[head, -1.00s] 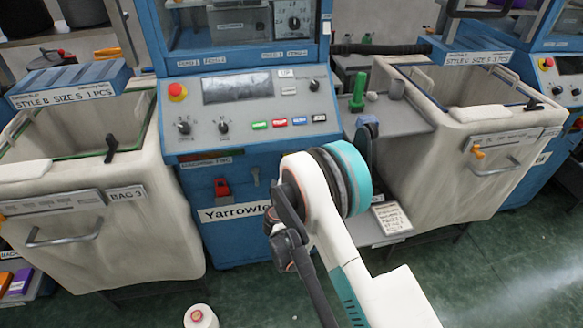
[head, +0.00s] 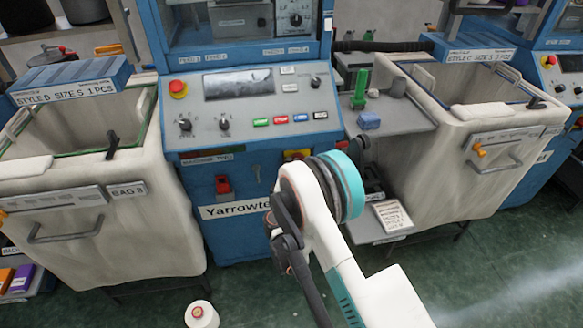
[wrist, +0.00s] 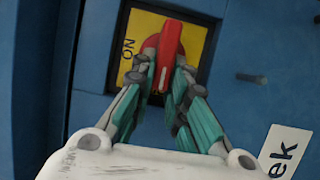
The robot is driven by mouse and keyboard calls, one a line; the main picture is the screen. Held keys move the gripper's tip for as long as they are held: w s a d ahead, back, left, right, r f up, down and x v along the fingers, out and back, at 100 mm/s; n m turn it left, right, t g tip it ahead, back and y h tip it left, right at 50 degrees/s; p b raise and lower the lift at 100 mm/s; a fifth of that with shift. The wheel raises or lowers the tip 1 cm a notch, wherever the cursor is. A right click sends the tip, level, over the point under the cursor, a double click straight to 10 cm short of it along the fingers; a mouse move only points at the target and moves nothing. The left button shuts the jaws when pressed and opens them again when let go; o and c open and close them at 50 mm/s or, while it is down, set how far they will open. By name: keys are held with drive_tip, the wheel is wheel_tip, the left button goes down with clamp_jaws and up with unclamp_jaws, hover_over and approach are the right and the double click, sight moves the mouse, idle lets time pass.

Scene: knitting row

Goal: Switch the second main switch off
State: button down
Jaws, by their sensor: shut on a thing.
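The main switch is a red handle (wrist: 168,50) on a yellow plate (wrist: 201,48) marked ON, set in the blue machine front. In the wrist view my gripper (wrist: 165,82) has its fingers closed on both sides of the handle. The handle runs up and down in that tilted picture, beside the word ON. In the head view the yellow plate (head: 297,155) shows only partly above my arm, and my fingers are hidden behind the arm. A second red switch (head: 222,186) sits further left on the same blue front, with nothing touching it.
The control panel (head: 248,100) with coloured buttons is above. A white label (wrist: 285,150) lies below right in the wrist view. Fabric bins (head: 130,235) flank the machine, and a grey side table (head: 405,118) is at right. A white cone (head: 201,315) stands on the floor.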

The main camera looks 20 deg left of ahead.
drive_tip(key=c, duration=1.6)
unclamp_jaws()
drive_tip(key=shift+w+d, duration=0.2)
drive_tip(key=shift+w, duration=0.05)
